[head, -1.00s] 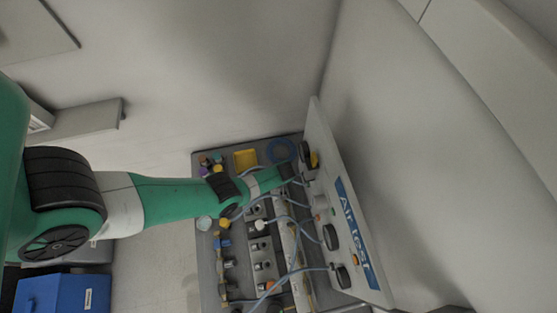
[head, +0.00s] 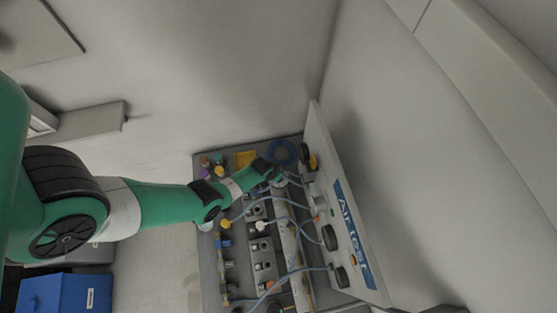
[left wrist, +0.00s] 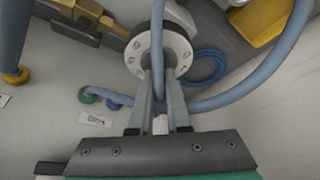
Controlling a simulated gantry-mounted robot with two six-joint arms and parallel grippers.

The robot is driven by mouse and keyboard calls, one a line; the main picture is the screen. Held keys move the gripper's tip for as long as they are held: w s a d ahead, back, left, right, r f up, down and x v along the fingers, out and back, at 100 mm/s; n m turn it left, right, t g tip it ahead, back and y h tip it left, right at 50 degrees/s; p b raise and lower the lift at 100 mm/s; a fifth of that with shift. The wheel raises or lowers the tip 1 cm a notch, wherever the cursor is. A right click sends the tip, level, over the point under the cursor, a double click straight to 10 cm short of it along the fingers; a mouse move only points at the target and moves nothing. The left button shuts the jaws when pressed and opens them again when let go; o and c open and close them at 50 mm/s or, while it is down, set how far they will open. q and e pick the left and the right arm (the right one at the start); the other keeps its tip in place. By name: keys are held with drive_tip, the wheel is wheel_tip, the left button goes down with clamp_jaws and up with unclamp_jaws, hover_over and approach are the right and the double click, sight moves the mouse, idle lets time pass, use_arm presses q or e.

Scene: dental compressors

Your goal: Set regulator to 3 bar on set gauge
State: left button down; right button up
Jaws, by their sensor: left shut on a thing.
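My left gripper (head: 276,178) is at the upper part of the bench unit, beside the upright "Air test" panel (head: 352,232). In the left wrist view its fingers (left wrist: 159,84) reach the lower edge of a round, pale grey knob-like part (left wrist: 135,52) with dark marks on its rim, which seems to be the regulator. The gripper is shut on it, though the exact contact is partly hidden. A blue hose (left wrist: 158,30) runs in front of this part, between the fingers. Round black gauges (head: 330,237) sit on the panel edge-on; no reading is visible. My right gripper is out of view.
Blue hoses (head: 297,258) loop between the grey base (head: 209,270) and the panel. A yellow tray (head: 245,159) and a coiled blue hose (head: 281,151) lie near the gripper. A blue box (head: 65,293) stands at lower left.

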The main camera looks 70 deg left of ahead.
use_arm(q)
drive_tip(key=shift+m+h+b, duration=0.35)
drive_tip(key=shift+m+h, duration=0.25)
drive_tip(key=shift+m, duration=1.1)
drive_tip(key=c, duration=0.9)
unclamp_jaws()
